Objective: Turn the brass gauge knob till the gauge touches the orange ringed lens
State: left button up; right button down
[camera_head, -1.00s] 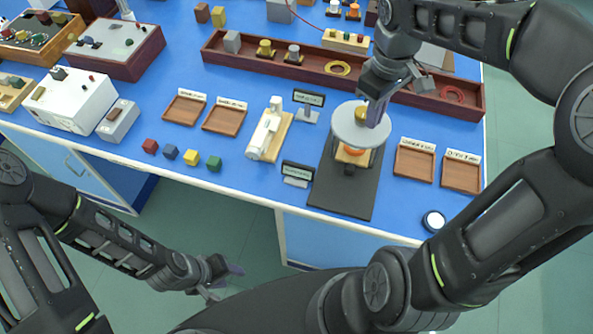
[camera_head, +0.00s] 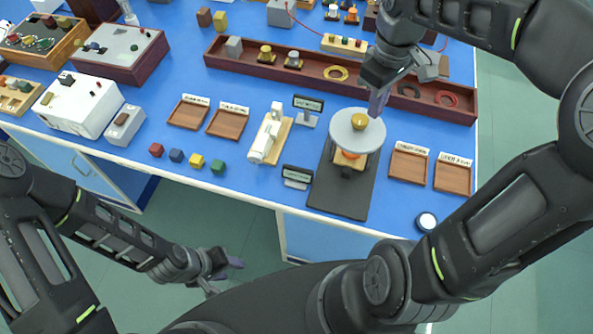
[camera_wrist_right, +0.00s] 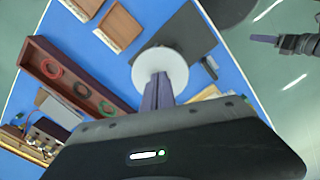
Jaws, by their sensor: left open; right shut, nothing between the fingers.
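The brass knob (camera_head: 359,121) stands on top of a round grey disc (camera_head: 343,134) in the head view. The orange ringed lens (camera_head: 348,154) shows only in part beneath the disc, above a black base plate (camera_head: 342,203). Whether the gauge touches the lens is hidden by the disc. My right gripper (camera_head: 378,102) is shut and empty, just behind and right of the knob, seemingly apart from it. In the right wrist view its fingers (camera_wrist_right: 158,92) overlap the pale disc (camera_wrist_right: 166,60) and the knob is hidden. My left gripper (camera_head: 225,276) is open and empty in front of the bench.
A long dark red tray (camera_head: 300,76) with rings and blocks lies behind the disc. Small wooden trays (camera_head: 409,166) stand on the right. A white instrument (camera_head: 265,143) and label signs (camera_head: 297,176) stand on the left. A round lit piece (camera_head: 427,221) lies near the front edge.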

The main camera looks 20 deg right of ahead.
jog(key=shift+w+a+r+n+p, duration=0.15)
jog(key=shift+w+n+p, duration=0.25)
jog(key=shift+p, duration=0.2)
jog(key=shift+w+a+r+n+p, duration=0.15)
jog(key=shift+w+n+p, duration=0.2)
jog(key=shift+p, duration=0.25)
jog(key=n, duration=0.1)
jog(key=w+n, duration=0.1)
jog(key=n, duration=0.1)
jog(key=shift+w+d+p, duration=0.15)
jog(key=shift+d+p, duration=0.25)
jog(key=n, duration=0.2)
jog(key=shift+w+d+n, duration=0.2)
jog(key=shift+w+n, duration=0.15)
jog(key=n, duration=0.3)
jog(key=w+d+n, duration=0.1)
jog(key=n, duration=0.6)
jog(key=shift+w+d+r+n, duration=0.15)
jog(key=shift+w+d+n, duration=0.15)
jog(key=shift+w+n, duration=0.1)
